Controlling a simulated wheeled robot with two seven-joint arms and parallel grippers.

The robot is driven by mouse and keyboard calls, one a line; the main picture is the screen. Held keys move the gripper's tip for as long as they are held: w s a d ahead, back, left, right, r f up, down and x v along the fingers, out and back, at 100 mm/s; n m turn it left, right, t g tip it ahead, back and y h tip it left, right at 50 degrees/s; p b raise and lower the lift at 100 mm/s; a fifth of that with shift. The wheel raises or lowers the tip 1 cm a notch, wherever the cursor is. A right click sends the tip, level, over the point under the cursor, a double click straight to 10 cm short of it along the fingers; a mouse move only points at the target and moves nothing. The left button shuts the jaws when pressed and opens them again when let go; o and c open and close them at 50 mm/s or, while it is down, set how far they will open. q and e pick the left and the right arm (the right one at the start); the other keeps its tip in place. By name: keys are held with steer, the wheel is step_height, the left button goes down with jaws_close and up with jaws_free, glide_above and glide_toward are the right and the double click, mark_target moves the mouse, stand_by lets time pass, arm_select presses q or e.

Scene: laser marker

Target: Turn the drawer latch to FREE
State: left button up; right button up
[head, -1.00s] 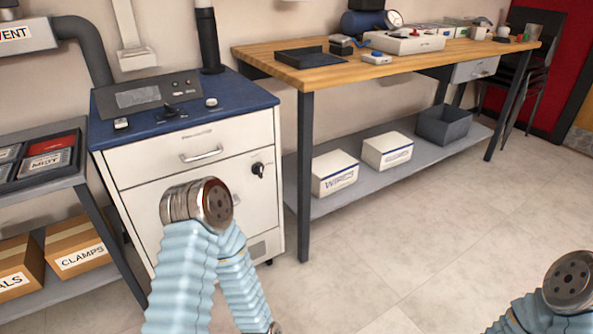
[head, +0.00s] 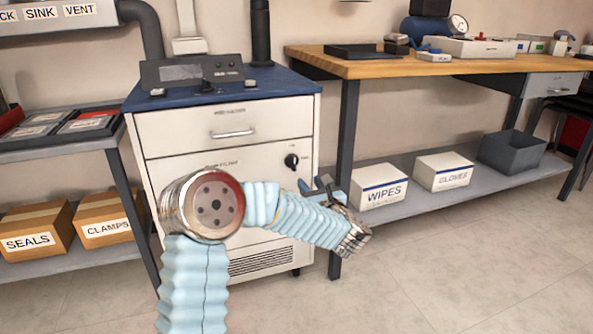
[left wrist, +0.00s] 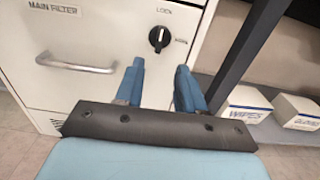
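The drawer latch is a round black knob (head: 292,161) on the right side of the white cabinet's lower drawer front. In the left wrist view the knob (left wrist: 159,38) has a pale mark pointing up towards the word LOCK, with another small word at its right that is too blurred to read. My left gripper (head: 314,184) is just below and right of the knob in the head view. In the left wrist view its blue fingers (left wrist: 158,75) are apart and empty, pointing towards the knob without touching it. My right gripper is out of view.
The drawer marked MAIN FILTER has a bar handle (left wrist: 75,65) left of the knob. A dark bench leg (head: 345,150) stands close right of the cabinet. WIPES (head: 379,189) and GLOVES (head: 443,173) boxes sit on the lower shelf. The floor in front is clear.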

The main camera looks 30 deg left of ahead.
mark_target(295, 163)
arm_select(q)
steer(key=x, duration=1.2)
steer(key=shift+p, duration=0.35)
jaws_close()
